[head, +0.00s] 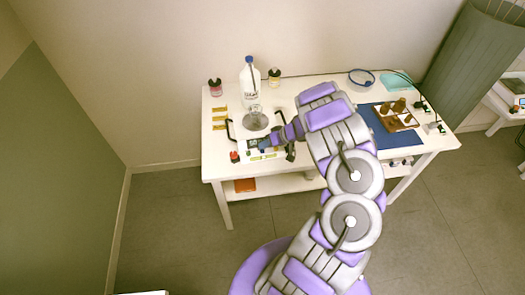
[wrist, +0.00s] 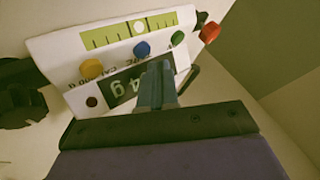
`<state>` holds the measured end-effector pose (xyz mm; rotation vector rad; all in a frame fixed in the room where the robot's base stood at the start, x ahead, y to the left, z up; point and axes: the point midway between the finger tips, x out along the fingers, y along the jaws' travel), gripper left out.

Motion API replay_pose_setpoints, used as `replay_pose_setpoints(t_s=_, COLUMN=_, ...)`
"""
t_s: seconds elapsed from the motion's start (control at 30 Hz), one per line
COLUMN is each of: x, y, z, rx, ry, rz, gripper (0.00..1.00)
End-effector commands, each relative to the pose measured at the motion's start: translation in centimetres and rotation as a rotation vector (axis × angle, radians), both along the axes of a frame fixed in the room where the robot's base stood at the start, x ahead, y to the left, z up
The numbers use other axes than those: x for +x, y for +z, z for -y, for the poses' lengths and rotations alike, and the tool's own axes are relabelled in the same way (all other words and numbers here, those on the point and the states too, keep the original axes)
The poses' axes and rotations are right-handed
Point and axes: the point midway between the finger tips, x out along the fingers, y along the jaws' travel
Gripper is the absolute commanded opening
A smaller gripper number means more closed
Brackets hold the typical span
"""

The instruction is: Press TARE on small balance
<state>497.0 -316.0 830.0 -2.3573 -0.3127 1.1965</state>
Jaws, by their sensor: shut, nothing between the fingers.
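The small balance (head: 255,146) stands near the front left of the white table, with a glass vessel (head: 255,119) at its back. In the wrist view its white panel (wrist: 65,45) appears upside down, with a yellow-green level strip (wrist: 112,36) and a dark display (wrist: 124,88). An orange button (wrist: 91,68), a blue button (wrist: 142,48) and a green button (wrist: 178,38) sit in a row; their printed labels are only partly readable. My gripper (wrist: 157,68) is shut and empty. Its tips overlap the display just below the blue button; contact cannot be told.
A red knob or cap (wrist: 209,32) sits at the panel's right edge. A white bottle (head: 250,80), two small jars (head: 215,87) (head: 274,77) and yellow blocks (head: 220,118) stand around the balance. A blue mat (head: 378,128) with a tray (head: 397,117) lies right, partly behind my arm.

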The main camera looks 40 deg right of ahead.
Motion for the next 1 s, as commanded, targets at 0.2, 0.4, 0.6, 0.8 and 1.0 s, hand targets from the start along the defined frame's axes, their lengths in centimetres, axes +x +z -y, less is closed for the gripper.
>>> replay_pose_setpoints(t_s=0.2, x=0.01, y=-0.01, z=0.00, rx=0.000, ry=0.000, rz=0.000, gripper=0.00)
replay_pose_setpoints(t_s=0.4, x=-0.05, y=-0.48, z=-0.14, rx=0.001, ry=0.000, rz=-0.001, gripper=0.00)
replay_pose_setpoints(t_s=0.6, x=-0.08, y=-0.65, z=-0.11, rx=0.000, ry=0.000, rz=0.000, gripper=0.00)
replay_pose_setpoints(t_s=0.8, x=-0.08, y=-0.67, z=-0.11, rx=0.000, ry=0.000, rz=0.000, gripper=0.00)
replay_pose_setpoints(t_s=1.0, x=-0.06, y=-0.80, z=-0.11, rx=0.000, ry=0.000, rz=0.000, gripper=0.00)
